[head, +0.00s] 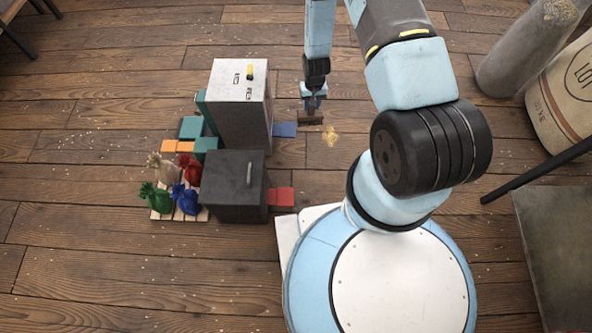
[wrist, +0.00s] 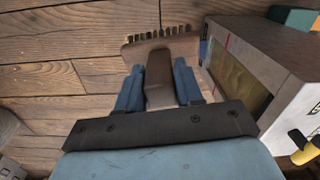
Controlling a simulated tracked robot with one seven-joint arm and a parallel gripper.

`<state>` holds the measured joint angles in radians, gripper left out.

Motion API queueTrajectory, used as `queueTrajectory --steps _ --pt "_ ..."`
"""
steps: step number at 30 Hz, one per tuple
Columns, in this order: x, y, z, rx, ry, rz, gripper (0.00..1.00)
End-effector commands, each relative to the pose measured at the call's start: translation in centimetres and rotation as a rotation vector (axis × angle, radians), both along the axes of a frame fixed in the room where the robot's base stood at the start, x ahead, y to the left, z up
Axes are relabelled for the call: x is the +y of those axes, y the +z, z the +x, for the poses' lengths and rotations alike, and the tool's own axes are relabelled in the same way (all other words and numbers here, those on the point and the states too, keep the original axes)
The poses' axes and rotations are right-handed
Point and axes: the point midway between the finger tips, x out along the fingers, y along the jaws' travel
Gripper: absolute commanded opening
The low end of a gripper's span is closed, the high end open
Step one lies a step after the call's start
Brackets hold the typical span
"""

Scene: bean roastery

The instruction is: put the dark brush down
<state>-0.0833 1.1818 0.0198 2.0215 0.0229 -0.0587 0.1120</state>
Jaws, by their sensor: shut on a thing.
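The dark brush (head: 309,119) has a brown handle and a wide head with dark bristles along its edge. My gripper (head: 313,102) is shut on it, to the right of the light grey cabinet. In the wrist view the brush (wrist: 158,62) stands between the two blue fingers of my gripper (wrist: 159,90), bristles pointing away from me. Part of the handle between the fingers is hidden. I cannot tell whether the bristles touch the floor.
A light grey cabinet (head: 239,110) and a dark box (head: 232,187) stand left. A blue patch (head: 284,130), a red patch (head: 281,196) and a tan pile (head: 331,136) lie nearby. Several coloured sacks (head: 186,199) sit on a pallet. Plank floor behind is mostly clear.

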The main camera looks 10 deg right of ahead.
Motion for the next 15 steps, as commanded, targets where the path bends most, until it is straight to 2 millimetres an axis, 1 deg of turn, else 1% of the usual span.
queueTrajectory --steps 1,3,8,9,11,15 --pt "0.9 -1.9 -0.9 0.006 -0.004 0.001 0.00" --pt "1.9 -4.2 -2.1 0.007 -0.016 0.003 0.00" --pt "4.0 -9.3 -5.2 0.009 -0.046 0.004 0.00" --pt "4.5 -10.5 -6.1 0.010 -0.052 0.003 0.00" --pt "5.1 -12.4 -7.4 0.010 -0.065 0.002 0.00" --pt "6.4 -16.5 -10.9 0.011 -0.090 -0.001 0.00"
